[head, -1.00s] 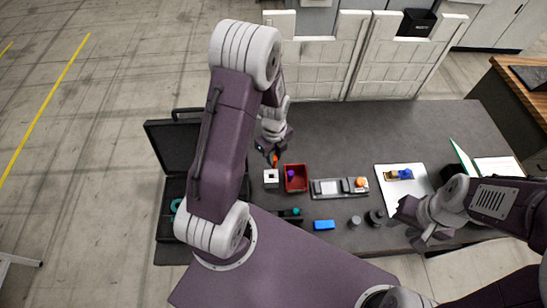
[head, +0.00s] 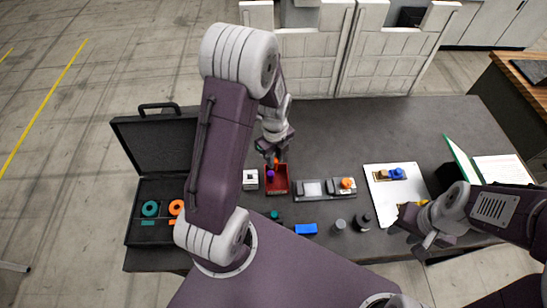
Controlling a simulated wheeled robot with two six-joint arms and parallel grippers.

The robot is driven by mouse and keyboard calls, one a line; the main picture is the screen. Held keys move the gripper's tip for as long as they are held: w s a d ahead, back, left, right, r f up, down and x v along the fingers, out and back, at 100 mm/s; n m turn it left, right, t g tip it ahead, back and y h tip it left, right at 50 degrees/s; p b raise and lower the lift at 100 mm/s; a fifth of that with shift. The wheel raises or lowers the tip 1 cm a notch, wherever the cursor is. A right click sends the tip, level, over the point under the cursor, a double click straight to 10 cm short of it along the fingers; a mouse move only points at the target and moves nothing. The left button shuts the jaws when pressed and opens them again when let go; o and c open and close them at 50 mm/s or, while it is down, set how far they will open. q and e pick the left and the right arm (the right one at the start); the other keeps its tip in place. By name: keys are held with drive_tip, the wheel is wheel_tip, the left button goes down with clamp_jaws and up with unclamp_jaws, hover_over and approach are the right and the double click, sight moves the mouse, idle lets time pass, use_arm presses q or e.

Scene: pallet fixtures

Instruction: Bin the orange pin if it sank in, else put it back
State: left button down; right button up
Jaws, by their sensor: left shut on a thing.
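My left gripper (head: 271,157) is shut on the orange pin (head: 276,161), of which only a small part shows below the fingers. It holds the pin above the back of the red bin (head: 279,191). A purple piece (head: 270,174) shows at the bin, close below the gripper. The white block (head: 250,175) with a dark hole in its top stands just left of the bin; no pin shows in it. My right gripper (head: 412,227) hangs near the table's front right edge; its finger gap is too unclear to read.
Right of the bin is a grey fixture (head: 313,196) with an orange knob (head: 347,183). A white board (head: 380,203) with small parts lies further right. A blue block (head: 306,229) and dark cylinders (head: 363,221) stand in front. An open black case (head: 150,235) is at left.

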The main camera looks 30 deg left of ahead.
use_arm(q)
drive_tip(key=shift+s+a, duration=0.25)
drive_tip(key=shift+a, duration=0.1)
drive_tip(key=c, duration=1.2)
unclamp_jaws()
drive_tip(key=shift+s+a, duration=0.25)
drive_tip(key=shift+a, duration=0.05)
drive_tip(key=shift+o, duration=0.2)
drive_tip(key=shift+w+d, duration=0.3)
drive_tip(key=shift+d, duration=0.05)
wheel_tip(320, 180, up, 8)
drive_tip(key=shift+r+b, duration=0.25)
drive_tip(key=shift+b, duration=0.2)
drive_tip(key=shift+r, duration=0.35)
use_arm(e)
drive_tip(key=shift+s+a+f, duration=0.3)
drive_tip(key=shift+a+f, duration=0.1)
